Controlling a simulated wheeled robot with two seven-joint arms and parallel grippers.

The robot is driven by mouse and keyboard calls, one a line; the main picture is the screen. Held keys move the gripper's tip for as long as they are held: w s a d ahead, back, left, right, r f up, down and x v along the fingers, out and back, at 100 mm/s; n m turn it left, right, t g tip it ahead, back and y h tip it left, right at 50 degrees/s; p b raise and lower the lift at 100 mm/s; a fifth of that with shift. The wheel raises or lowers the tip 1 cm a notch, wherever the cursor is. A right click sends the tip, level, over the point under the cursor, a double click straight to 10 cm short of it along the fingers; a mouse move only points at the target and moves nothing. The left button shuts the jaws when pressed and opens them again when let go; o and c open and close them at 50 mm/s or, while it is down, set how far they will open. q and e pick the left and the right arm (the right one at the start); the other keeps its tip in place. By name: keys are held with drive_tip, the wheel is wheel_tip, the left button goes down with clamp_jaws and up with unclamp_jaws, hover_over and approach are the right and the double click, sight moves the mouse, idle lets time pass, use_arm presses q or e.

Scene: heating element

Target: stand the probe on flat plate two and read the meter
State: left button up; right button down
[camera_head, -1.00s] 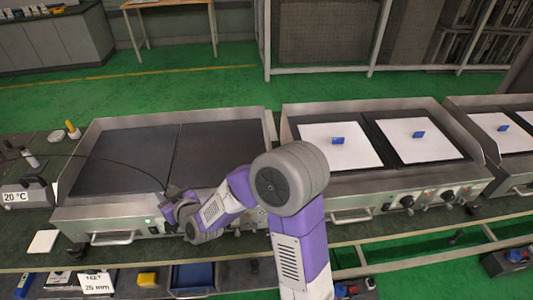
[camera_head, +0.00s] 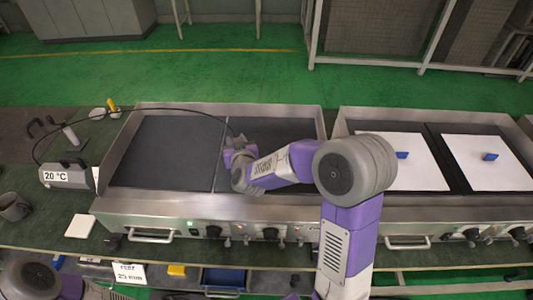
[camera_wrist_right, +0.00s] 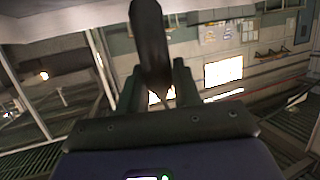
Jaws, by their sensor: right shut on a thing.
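My right gripper (camera_head: 238,150) is over the near griddle, around the line between its two dark flat plates, the left plate (camera_head: 165,150) and the right plate (camera_head: 285,130). In the right wrist view the gripper (camera_wrist_right: 155,95) is shut on the dark probe (camera_wrist_right: 150,45). The probe's tip is hidden in the head view, so I cannot tell whether it touches a plate. A black cable (camera_head: 150,109) arcs from the gripper to the grey meter (camera_head: 68,178), whose display reads 20 °C. My left gripper is out of view; part of my left arm shows at the lower left.
A second griddle (camera_head: 410,205) at the right has white sheets with blue blocks (camera_head: 490,156) on them. A white tile (camera_head: 81,226), a mug (camera_head: 14,207) and a yellow-topped item (camera_head: 111,104) are on the bench. A sign (camera_head: 129,272) and a blue bin (camera_head: 222,277) sit below.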

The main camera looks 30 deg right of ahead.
drive_tip(key=s+d+r+m+g+h, duration=0.1)
drive_tip(key=d+r+m+g+h, duration=0.15)
drive_tip(key=d+m+h, duration=0.4)
drive_tip(key=s+d+r+m+g+h, duration=0.1)
drive_tip(key=d+m+g+h, duration=0.25)
drive_tip(key=d, duration=0.55)
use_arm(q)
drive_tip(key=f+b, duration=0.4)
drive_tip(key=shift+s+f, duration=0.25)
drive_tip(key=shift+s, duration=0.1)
use_arm(e)
wheel_tip(320, 180, down, 10)
drive_tip(key=y, duration=0.1)
drive_tip(key=shift+w+a+r+n+g, duration=0.2)
drive_tip(key=shift+r+n+g, duration=0.05)
drive_tip(key=shift+n+g, duration=0.05)
use_arm(q)
drive_tip(key=shift+b, duration=0.3)
use_arm(e)
drive_tip(key=shift+f, duration=0.2)
drive_tip(key=c, duration=0.8)
unclamp_jaws()
drive_tip(key=shift+r, duration=0.1)
